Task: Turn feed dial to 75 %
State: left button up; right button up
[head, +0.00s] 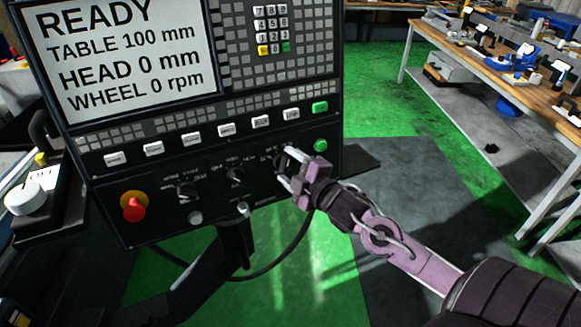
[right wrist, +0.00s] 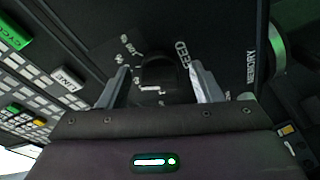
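The feed dial (right wrist: 158,75) is a round black knob with a light mark, on the black panel beside the partly visible word "FEED" in the right wrist view. Printed scale numbers sit around it, too small to read surely. My right gripper (right wrist: 163,86) is open, with one finger on each side of the dial and a visible gap to each. In the head view my right gripper (head: 287,168) is at the lower right of the control panel (head: 150,215) and covers most of the dial there. My left gripper is not in view.
Two other dials (head: 236,176) (head: 187,190) and a red emergency stop (head: 134,207) lie to the left on the panel. Green buttons (head: 320,146) sit close above my right gripper. The screen (head: 125,50) reads READY.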

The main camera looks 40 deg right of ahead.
jog(key=s+b, duration=0.2)
jog(key=s, duration=0.5)
jog(key=shift+s+r, duration=0.4)
jog(key=shift+d, duration=0.1)
